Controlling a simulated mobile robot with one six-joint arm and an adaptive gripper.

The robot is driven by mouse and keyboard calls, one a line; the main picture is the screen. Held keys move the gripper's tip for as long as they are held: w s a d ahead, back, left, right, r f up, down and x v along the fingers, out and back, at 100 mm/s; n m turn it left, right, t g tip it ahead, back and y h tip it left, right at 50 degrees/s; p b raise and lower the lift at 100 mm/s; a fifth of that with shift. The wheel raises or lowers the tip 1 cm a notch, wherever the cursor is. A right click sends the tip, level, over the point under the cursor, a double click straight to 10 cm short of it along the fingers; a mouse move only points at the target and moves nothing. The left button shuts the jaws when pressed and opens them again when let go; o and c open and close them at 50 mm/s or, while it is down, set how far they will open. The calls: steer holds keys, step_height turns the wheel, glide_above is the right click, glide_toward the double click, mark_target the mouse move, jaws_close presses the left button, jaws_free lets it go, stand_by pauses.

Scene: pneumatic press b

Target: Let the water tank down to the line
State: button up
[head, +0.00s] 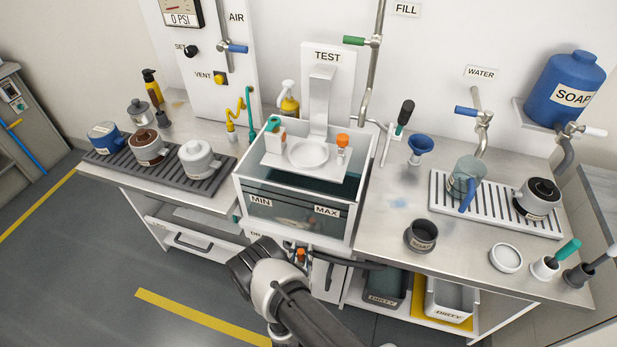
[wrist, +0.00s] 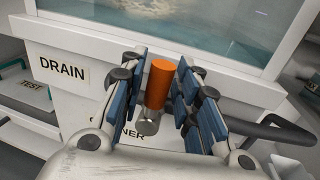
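The water tank (head: 243,197) is a clear-walled box in a white frame at the middle of the bench. MIN and MAX labels are on its front, and water shows inside. I cannot tell the exact level against a line. In the wrist view, the tank's lower front (wrist: 235,62) spans the top, with a DRAIN label (wrist: 64,70) below. An upright orange drain handle (wrist: 160,85) on a metal stem stands below the tank front. My gripper (wrist: 158,64) is open, its blue-padded fingers on either side of the handle. In the head view, my gripper (head: 296,256) partly hides the handle.
A white platform with a round plate (head: 308,153) sits over the tank. A dark rack with several pots (head: 170,175) stands left, a white drying rack (head: 497,210) right. Grey bins (head: 385,287) stand below.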

steer(key=shift+o, duration=0.8)
steer(key=shift+r, duration=0.1)
steer(key=shift+r, duration=0.1)
steer(key=shift+r+p, duration=2.65)
steer(key=shift+r, duration=0.8)
